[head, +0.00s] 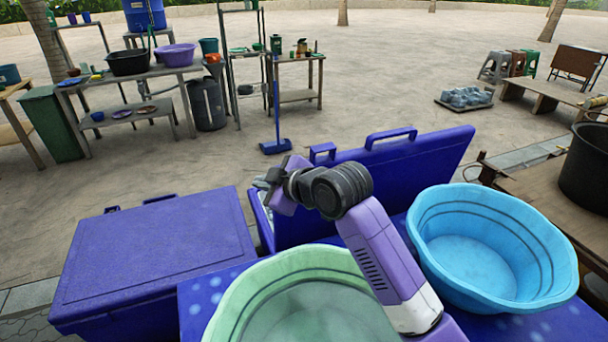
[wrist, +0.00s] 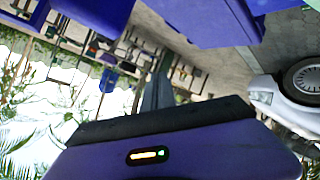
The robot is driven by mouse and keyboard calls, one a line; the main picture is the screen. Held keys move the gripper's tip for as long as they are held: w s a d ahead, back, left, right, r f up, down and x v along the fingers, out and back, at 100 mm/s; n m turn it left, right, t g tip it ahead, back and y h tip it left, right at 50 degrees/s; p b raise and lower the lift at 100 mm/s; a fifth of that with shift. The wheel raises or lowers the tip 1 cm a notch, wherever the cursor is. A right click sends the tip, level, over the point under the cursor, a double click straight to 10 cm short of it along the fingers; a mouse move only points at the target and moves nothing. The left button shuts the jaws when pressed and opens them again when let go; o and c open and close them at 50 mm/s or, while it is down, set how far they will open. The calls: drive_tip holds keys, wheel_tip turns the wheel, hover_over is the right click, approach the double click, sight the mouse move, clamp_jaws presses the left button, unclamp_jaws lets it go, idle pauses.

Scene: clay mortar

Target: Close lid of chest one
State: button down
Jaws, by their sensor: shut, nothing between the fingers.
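Two dark blue chests are in the head view. The left chest (head: 155,250) has its lid down. The other chest (head: 262,218) stands to its right, and its lid (head: 425,160) is raised and tilted back, with two handles on its upper edge. I cannot tell from any label which is chest one. My gripper (head: 266,180) is shut and empty above the left end of the open chest, in front of the raised lid; I cannot tell whether it touches anything. In the wrist view the fingers (wrist: 156,92) are together, with blue surfaces beyond. My arm hides part of the chest.
A green basin (head: 245,305) and a light blue basin (head: 490,250) stand close in front, on either side of my arm. A large black pot (head: 588,165) is at the right. Tables with basins stand at the back left; open paving lies behind the chests.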

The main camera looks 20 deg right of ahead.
drive_tip(key=d+r+n+g+h, duration=0.3)
drive_tip(key=d+n+g+h, duration=0.3)
drive_tip(key=d, duration=0.7)
drive_tip(key=w+f+y, duration=0.1)
drive_tip(key=w+f, duration=0.6)
drive_tip(key=f, duration=0.1)
drive_tip(key=shift+a+g, duration=0.3)
drive_tip(key=shift+w+f, duration=0.1)
